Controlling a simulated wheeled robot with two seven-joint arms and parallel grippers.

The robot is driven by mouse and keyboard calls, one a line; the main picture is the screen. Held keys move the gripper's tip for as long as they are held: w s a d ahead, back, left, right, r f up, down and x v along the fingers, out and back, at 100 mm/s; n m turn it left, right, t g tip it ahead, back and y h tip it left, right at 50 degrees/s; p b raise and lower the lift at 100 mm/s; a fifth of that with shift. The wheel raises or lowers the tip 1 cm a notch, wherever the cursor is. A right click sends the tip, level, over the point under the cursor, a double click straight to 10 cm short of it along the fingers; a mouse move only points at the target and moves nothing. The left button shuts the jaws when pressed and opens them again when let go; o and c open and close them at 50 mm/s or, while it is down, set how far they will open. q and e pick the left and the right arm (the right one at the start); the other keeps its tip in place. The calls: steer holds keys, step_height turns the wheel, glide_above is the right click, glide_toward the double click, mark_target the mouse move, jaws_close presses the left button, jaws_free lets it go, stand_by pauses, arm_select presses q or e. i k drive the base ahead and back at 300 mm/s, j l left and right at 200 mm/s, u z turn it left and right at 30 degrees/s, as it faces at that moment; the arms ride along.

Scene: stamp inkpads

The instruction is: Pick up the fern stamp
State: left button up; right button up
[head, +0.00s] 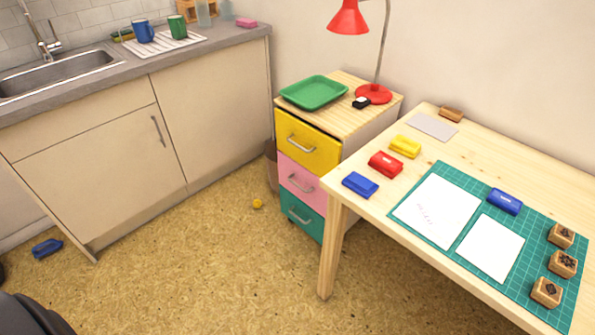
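Several wooden stamp blocks with dark pictures on top lie along the right part of the green mat: a far one (561,236), a middle one (563,264) and a near one (546,292). Another wooden block (451,115) lies at the table's back edge by a grey sheet; no picture on it can be made out. The pictures are too small to tell which one is the fern. Neither of my grippers is in view.
On the wooden table (408,157) are the green mat (464,245), two white papers, a blue inkpad (504,201) on the mat, and blue, red (385,164) and yellow (405,146) inkpads left of it. A drawer cabinet (310,160) stands beside. A blue object (47,248) lies on the floor.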

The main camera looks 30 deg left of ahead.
mark_target(562, 237)
steer(key=u, duration=0.4)
steer(key=z, duration=1.3)
